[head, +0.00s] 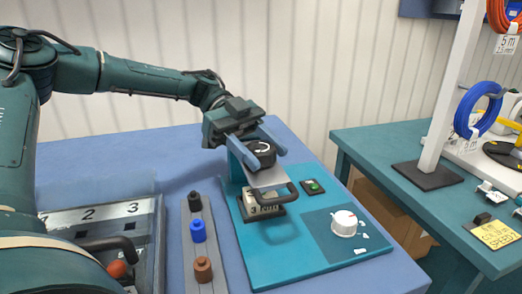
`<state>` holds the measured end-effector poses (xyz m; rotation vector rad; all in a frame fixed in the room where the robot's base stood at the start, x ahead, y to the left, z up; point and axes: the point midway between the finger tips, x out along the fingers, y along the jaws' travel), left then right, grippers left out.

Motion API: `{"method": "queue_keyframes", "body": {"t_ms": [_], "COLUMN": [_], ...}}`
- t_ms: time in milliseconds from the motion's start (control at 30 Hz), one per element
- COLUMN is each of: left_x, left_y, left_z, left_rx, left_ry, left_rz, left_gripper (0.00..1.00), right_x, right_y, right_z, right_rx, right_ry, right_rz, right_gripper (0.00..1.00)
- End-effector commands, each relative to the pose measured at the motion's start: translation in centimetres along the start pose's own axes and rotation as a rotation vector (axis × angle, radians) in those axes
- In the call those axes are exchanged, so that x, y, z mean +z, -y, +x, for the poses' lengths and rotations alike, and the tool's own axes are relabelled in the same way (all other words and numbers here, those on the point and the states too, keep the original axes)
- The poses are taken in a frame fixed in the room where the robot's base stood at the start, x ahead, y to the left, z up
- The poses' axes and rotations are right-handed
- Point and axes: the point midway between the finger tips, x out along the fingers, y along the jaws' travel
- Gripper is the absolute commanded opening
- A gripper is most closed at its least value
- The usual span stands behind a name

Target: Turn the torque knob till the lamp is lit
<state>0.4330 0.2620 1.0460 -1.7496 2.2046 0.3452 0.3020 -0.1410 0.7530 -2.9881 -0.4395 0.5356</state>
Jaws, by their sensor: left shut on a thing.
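My left gripper (262,150) comes in from the left and is shut on a round black knob (261,154) with a white mark on its top. I take this for the torque knob. Its sides are partly hidden by the blue-grey fingers. It sits above a light grey plate (268,178) on a device on the teal board (285,262). My right gripper is not in view.
A white round piece (344,222) stands on a darker patch of the board. A strip with black, blue and brown pegs (203,268) lies left of it. A grey numbered panel (95,215) is further left. A second table (395,165) with reels stands right, across a gap.

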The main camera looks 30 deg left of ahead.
Motion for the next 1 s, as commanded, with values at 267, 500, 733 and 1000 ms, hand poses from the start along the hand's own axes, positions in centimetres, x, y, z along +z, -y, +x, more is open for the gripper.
{"method": "queue_keyframes", "body": {"t_ms": [267,500,733,1000], "left_x": [0.08,0.09,0.11,0.07], "left_y": [0.01,-0.02,-0.03,-0.03], "left_z": [0.03,0.03,0.02,0.01], "left_rx": [0.073,0.085,0.084,0.084], "left_ry": [0.004,0.004,0.004,0.003], "left_rz": [0.029,0.034,0.034,0.033], "left_gripper": [0.27,0.27,0.27,0.71], "right_x": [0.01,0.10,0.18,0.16], "right_y": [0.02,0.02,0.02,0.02], "right_z": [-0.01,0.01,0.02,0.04], "right_rx": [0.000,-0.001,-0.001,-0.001], "right_ry": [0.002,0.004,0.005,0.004], "right_rz": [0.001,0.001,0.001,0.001], "right_gripper": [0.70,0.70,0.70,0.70]}}
